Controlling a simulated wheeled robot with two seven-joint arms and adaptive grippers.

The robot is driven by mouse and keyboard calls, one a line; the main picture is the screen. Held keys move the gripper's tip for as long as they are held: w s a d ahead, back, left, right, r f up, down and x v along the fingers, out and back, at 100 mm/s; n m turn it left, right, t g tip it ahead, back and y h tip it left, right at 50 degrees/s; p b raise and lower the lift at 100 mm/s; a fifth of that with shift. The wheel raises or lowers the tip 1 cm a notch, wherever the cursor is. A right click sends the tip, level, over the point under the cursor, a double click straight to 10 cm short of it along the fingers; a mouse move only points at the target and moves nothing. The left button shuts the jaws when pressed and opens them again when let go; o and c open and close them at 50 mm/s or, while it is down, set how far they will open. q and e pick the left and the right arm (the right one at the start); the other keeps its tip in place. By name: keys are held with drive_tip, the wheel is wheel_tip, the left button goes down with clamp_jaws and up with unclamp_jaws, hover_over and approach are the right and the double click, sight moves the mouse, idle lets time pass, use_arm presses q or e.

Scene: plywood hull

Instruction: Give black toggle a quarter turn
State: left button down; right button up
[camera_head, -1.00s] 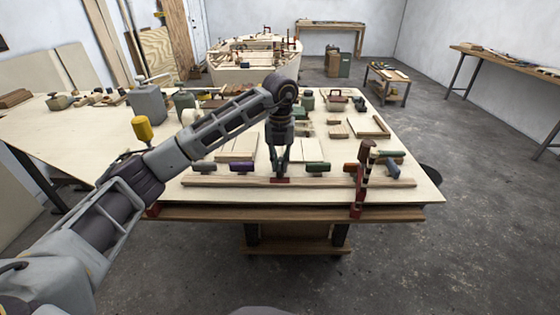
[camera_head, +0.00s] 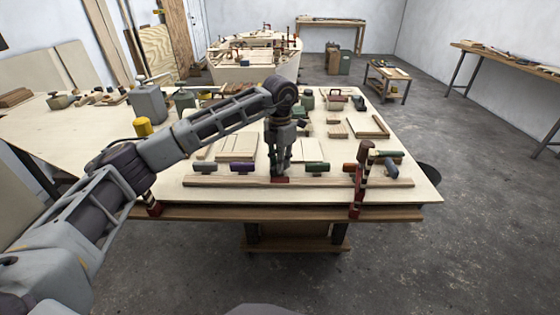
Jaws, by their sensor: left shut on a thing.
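My left gripper (camera_head: 280,168) points straight down at the middle of a wooden strip (camera_head: 225,181) along the table's near edge. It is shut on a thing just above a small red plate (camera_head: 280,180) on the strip. I take this to be the black toggle, but the fingers cover nearly all of it, so its angle cannot be read. To its left stand a purple toggle (camera_head: 242,168) and a green toggle (camera_head: 206,168); to its right is another green toggle (camera_head: 317,168). My right gripper is not in view.
A red and dark clamp (camera_head: 361,180) rises at the right end of the strip, with a blue-grey handle (camera_head: 391,171) beside it. Light boards (camera_head: 235,149) lie behind the strip. A yellow-topped object (camera_head: 143,127) stands at left near my arm.

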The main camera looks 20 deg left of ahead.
use_arm(q)
drive_tip(key=m, duration=0.4)
drive_tip(key=shift+m, duration=2.4)
drive_tip(key=c, duration=1.4)
unclamp_jaws()
drive_tip(key=shift+r, duration=6)
